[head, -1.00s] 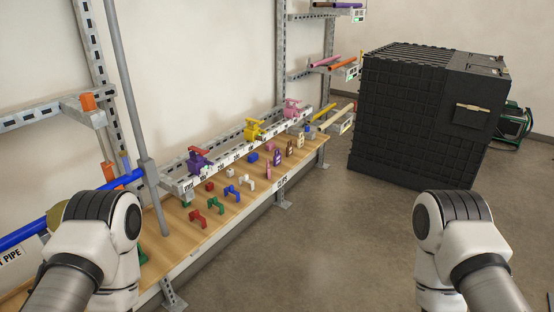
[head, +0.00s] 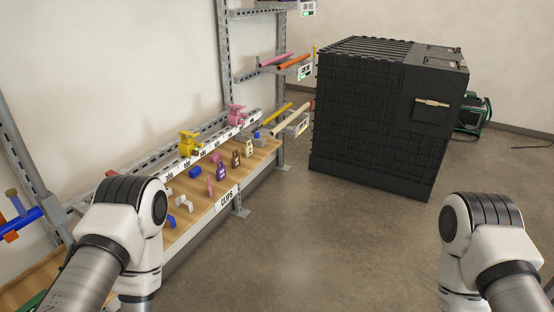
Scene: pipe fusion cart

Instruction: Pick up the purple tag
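The purple tag (head: 221,171) stands on the wooden shelf, with a pale mark on its face. A pink tag (head: 210,186) is on its near left side, and a brown tag (head: 236,160) and a lighter brown tag (head: 249,149) are on its far right side. My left arm covers part of the shelf to the left of the tags. Both of my arms show only as upper links; neither gripper can be seen. The tag is apart from my arms.
Pink (head: 236,115) and yellow (head: 189,145) valves sit on the rail behind the tags. White and blue clips lie on the shelf (head: 195,212). A large black crate (head: 370,120) stands at the back right. The floor (head: 320,240) in front is clear.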

